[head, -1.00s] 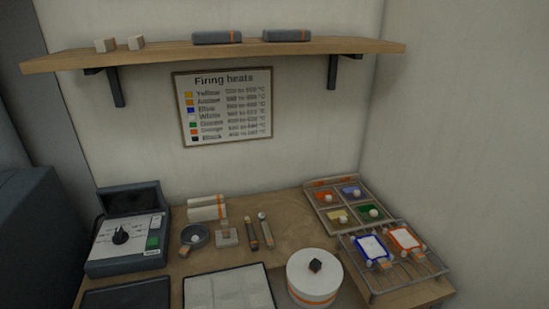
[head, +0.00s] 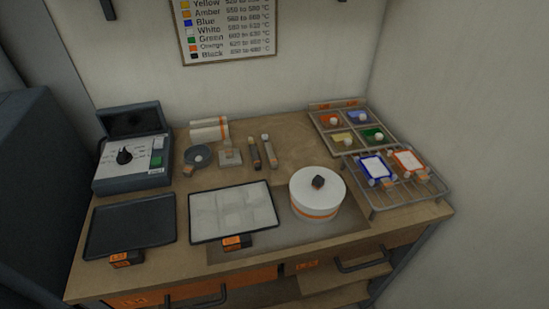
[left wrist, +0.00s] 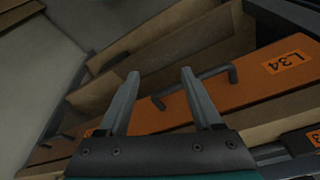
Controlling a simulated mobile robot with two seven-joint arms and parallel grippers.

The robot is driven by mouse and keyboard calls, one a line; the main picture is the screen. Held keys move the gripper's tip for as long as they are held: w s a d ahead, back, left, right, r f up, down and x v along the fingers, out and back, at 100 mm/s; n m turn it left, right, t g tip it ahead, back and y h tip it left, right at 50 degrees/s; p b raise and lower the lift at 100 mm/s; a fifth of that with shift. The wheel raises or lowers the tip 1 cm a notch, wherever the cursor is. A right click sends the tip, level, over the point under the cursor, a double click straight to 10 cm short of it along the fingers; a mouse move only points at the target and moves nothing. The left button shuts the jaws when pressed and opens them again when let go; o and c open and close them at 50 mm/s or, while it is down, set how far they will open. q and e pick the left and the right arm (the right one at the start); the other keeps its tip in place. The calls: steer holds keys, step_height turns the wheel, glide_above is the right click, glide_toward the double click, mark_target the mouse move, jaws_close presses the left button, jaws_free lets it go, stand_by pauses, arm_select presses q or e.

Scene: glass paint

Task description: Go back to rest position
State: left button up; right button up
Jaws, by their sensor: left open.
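My left gripper (left wrist: 160,98) shows in the left wrist view, open and empty. Its two fingers point toward an orange drawer front (left wrist: 265,72) with a dark handle and the label L34. The same drawer (head: 160,298) shows at the lower left of the head view, below the worktop. Neither gripper shows in the head view. My right gripper is not in view.
The worktop (head: 285,232) holds a grey control box (head: 135,160), a black tray (head: 130,224), a white sheet in a dark tray (head: 232,210), a round white lidded pot (head: 317,190) and a wire rack (head: 385,205) with framed panels. A wall stands at the right.

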arm_select(q)
steer(key=s+f+g+b, duration=0.1)
steer(key=s+f+b, duration=0.15)
steer(key=f, duration=0.75)
steer(key=s+f+b, duration=0.2)
steer(key=s+f, duration=0.1)
steer(key=f, duration=0.7)
steer(key=s+a+f+b, duration=0.1)
steer(key=s+f+b, duration=0.1)
steer(key=s+f, duration=0.4)
steer(key=s+a+f+g+b, duration=0.1)
steer(key=s+a+f+b, duration=0.1)
steer(key=s+f, duration=0.4)
step_height(320, 180, down, 3)
steer(key=shift+s+r+b, duration=0.2)
steer(key=shift+s+b, duration=0.2)
steer(key=shift+b, duration=0.05)
